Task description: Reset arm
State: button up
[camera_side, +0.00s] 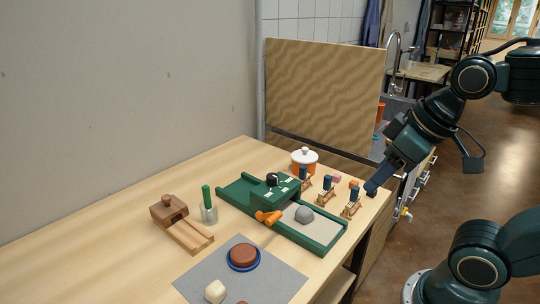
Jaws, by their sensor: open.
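My gripper (372,187) is at the right edge of the wooden table, at the end of my dark green arm. Its fingers are small in this view and point down and left. It is open, and I see nothing held between the fingers. It is just right of the nearest small wooden stand with a dark blue top (352,203). I cannot tell whether it touches anything.
A green tray device (325,241) with an orange handle (268,217) holds a grey lump (304,214). An orange lidded pot (304,162), wooden block tool (169,210), green-handled tool (206,195) and grey mat (275,277) with a brown disc (243,254) share the table (110,215).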

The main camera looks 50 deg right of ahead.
jog(key=shift+s+m, duration=0.3)
jog(key=shift+s, duration=0.05)
jog(key=shift+w, duration=0.1)
dwell(1.2)
